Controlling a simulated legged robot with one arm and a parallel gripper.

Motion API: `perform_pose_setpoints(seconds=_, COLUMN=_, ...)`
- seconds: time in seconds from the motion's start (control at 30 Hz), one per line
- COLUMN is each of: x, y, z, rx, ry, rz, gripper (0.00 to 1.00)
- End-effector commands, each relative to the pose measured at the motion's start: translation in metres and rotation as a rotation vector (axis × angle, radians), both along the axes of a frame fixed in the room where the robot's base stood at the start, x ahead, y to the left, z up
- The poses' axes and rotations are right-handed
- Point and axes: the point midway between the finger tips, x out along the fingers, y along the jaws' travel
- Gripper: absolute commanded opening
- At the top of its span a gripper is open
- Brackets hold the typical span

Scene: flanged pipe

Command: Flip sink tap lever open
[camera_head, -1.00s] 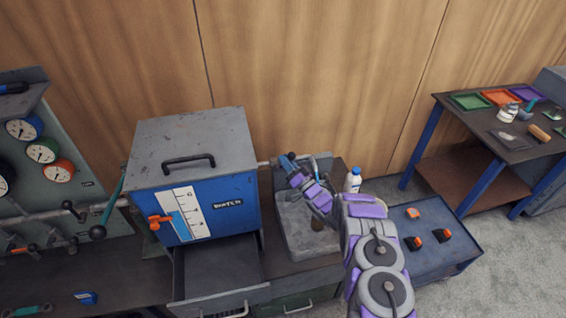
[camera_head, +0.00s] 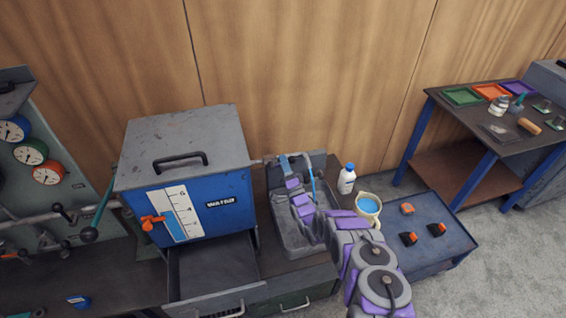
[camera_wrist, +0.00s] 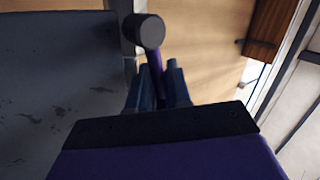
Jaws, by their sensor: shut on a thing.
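The sink (camera_head: 290,240) is a grey basin beside the blue water tank, partly hidden by my arm. Its tap (camera_head: 309,160) rises at the back, and a thin blue stream (camera_head: 314,188) shows below the spout. My gripper (camera_head: 285,163) is at the back left of the sink, by the tap. In the wrist view my gripper's blue fingers (camera_wrist: 157,82) are shut on the tap lever, a thin purple-looking shaft with a dark round knob (camera_wrist: 147,30). The knob sticks out beyond the fingertips. The lever is hidden by the gripper in the head view.
The blue water tank (camera_head: 205,200) stands close on the left, above an open drawer (camera_head: 212,275). A white bottle (camera_head: 347,179) and a cream cup (camera_head: 368,207) with blue liquid stand right of the sink. A gauge panel (camera_head: 40,150) is at the far left.

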Motion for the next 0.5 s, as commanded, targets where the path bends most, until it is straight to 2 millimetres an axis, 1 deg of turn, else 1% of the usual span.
perform_pose_setpoints(seconds=0.03, x=-0.0001, y=-0.0034, z=-0.0059, rx=0.003, ry=0.013, rz=-0.006, gripper=0.0)
perform_pose_setpoints(seconds=0.43, x=-0.0001, y=-0.0041, z=-0.0074, rx=0.008, ry=0.016, rz=-0.008, gripper=0.0)
perform_pose_setpoints(seconds=0.47, x=-0.0001, y=-0.0041, z=-0.0074, rx=0.008, ry=0.017, rz=-0.008, gripper=0.19)
perform_pose_setpoints(seconds=0.5, x=0.0, y=-0.0041, z=-0.0075, rx=0.008, ry=0.017, rz=-0.008, gripper=0.23)
